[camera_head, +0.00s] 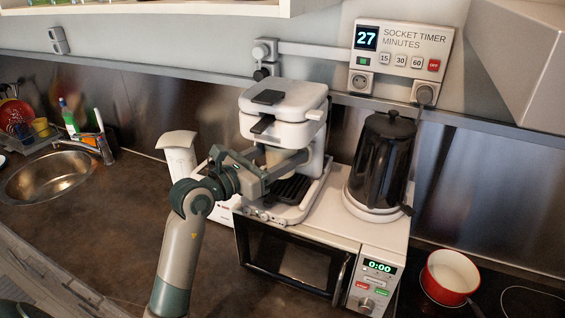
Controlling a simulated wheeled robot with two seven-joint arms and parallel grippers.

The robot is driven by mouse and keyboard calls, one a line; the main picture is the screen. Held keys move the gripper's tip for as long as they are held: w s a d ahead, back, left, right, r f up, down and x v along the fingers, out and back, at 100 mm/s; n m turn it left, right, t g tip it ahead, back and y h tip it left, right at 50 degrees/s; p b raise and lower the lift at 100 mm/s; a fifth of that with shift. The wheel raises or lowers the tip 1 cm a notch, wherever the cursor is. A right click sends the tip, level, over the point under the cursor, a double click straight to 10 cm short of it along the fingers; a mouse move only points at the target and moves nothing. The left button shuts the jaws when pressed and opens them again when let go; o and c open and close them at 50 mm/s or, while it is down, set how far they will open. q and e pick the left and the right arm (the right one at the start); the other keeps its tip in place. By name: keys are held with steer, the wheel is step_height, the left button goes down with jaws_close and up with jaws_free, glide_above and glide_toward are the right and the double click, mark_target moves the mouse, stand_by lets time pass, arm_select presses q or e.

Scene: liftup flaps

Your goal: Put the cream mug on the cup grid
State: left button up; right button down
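The cream mug (275,157) is under the head of the white coffee machine (283,105), partly covered by my gripper. The black slatted cup grid (290,190) is at the machine's base, just below the mug. My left gripper (284,163) reaches in from the left with one finger across the front of the mug. It appears shut on the mug; the far finger is hidden behind it. I cannot tell whether the mug's bottom touches the grid. My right gripper is not in view.
The coffee machine stands on a microwave (292,262), with a black kettle (384,155) to its right. A white object (179,150) stands behind my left arm. A red pot (449,277) sits on the hob at right. The counter left of my arm is clear up to the sink (50,178).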

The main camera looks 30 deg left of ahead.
arm_select(q)
step_height(320, 180, down, 2)
steer(key=shift+f+p, duration=0.2)
steer(key=shift+p, duration=0.4)
steer(key=shift+f, duration=0.3)
steer(key=shift+f, duration=0.2)
steer(key=o, duration=1.1)
steer(key=shift+r, duration=0.15)
steer(key=shift+s, duration=0.1)
